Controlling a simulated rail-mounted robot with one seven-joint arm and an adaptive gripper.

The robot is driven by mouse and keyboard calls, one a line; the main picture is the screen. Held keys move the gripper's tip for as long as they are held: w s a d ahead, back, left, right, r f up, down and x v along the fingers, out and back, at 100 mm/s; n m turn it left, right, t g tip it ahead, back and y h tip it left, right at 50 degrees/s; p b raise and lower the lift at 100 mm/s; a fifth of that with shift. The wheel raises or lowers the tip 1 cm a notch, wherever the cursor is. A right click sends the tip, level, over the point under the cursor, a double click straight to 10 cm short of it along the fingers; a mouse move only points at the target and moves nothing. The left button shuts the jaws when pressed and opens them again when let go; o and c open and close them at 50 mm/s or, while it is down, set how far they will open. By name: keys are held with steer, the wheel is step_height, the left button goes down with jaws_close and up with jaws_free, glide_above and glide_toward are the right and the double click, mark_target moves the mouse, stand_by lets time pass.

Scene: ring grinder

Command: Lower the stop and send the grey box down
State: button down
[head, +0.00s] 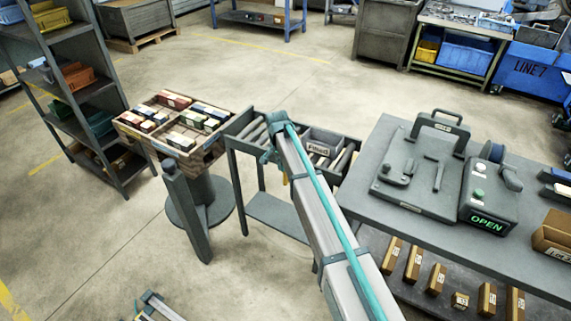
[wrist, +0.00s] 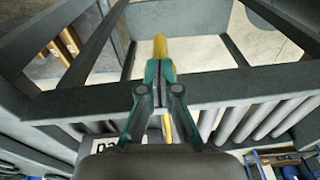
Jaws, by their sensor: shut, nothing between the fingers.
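The grey box (head: 322,136), with a white label reading "Filled", sits on the roller conveyor (head: 247,131), right of my gripper. In the wrist view only part of a white label (wrist: 106,155) shows at the lower left. My gripper (head: 271,156) is at the conveyor's near side rail, its teal fingers shut and empty. In the wrist view the shut fingers (wrist: 159,72) cross over the grey rail (wrist: 215,92). A yellow bar (wrist: 160,46) shows beyond and behind the fingers; I cannot tell whether it is the stop or whether they touch it.
Left of the conveyor, a pallet-like tray (head: 205,150) of small coloured boxes stands on a round-based pedestal. On the right a grey bench (head: 400,222) holds a tool board and a control box (head: 490,195) lit "OPEN". Shelving (head: 65,85) stands at the far left.

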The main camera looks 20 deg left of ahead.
steer(key=shift+s+a+r, duration=0.1)
steer(key=shift+s+r, duration=0.15)
steer(key=shift+s, duration=0.4)
step_height(320, 180, up, 12)
steer(key=s, duration=0.1)
steer(key=shift+a, duration=0.15)
steer(key=shift+a, duration=0.1)
stand_by(0.4)
